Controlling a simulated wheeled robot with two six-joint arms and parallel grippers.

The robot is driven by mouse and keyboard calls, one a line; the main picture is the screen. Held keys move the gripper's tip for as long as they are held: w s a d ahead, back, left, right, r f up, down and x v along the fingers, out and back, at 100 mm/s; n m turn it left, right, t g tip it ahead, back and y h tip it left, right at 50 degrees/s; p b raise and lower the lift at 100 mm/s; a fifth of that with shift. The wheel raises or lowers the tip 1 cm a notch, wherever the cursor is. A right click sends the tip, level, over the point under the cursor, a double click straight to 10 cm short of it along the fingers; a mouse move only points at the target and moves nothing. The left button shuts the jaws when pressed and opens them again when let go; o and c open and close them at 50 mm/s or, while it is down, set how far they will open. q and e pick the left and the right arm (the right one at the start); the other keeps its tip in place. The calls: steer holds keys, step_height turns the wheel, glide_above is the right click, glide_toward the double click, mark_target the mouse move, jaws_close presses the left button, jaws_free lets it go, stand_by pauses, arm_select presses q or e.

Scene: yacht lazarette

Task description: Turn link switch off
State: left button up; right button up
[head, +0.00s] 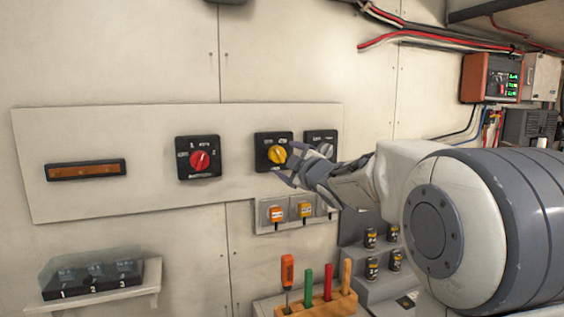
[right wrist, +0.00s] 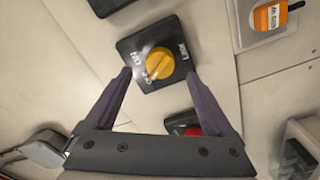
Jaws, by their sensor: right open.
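A black square switch plate with a yellow rotary knob (head: 277,155) is on the white wall panel. It also shows in the right wrist view, where the yellow knob (right wrist: 159,64) sits between and beyond my fingertips. Small white lettering on its plate is hard to read; one mark looks like ON. My right gripper (head: 285,163) is open and empty, coming in from the right in front of this switch. Its two fingers (right wrist: 158,74) stand apart on either side of the knob; I cannot tell whether either touches it. My left gripper is in neither view.
A red-knob switch (head: 199,160) is to the left and a grey-knob switch (head: 320,145) to the right, partly behind my gripper. Below are orange-tagged boxes (head: 277,214), a wooden tool rack (head: 322,304) and a numbered black block (head: 95,278). An amber strip (head: 86,170) is far left.

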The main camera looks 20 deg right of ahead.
steer(key=s, duration=0.5)
steer(key=shift+s+d, duration=0.1)
steer(key=shift+s, duration=0.25)
steer(key=s+a+f+m+g+y, duration=0.15)
steer(key=s+a+f+g, duration=0.3)
steer(key=a+f, duration=0.45)
steer(key=s+a+f+m+g+h, duration=0.1)
steer(key=s+a+f+m+g, duration=0.25)
steer(key=s+a+f, duration=0.55)
steer(key=s+a+f+g, duration=0.1)
steer(key=s+f+g, duration=0.4)
steer(key=s, duration=0.6)
steer(key=s+a+f+g, duration=0.2)
steer(key=s+f+g, duration=0.3)
steer(key=s+f, duration=0.4)
steer(key=shift+s+a, duration=0.25)
steer(key=shift+s, duration=0.8)
steer(key=shift+f, duration=0.1)
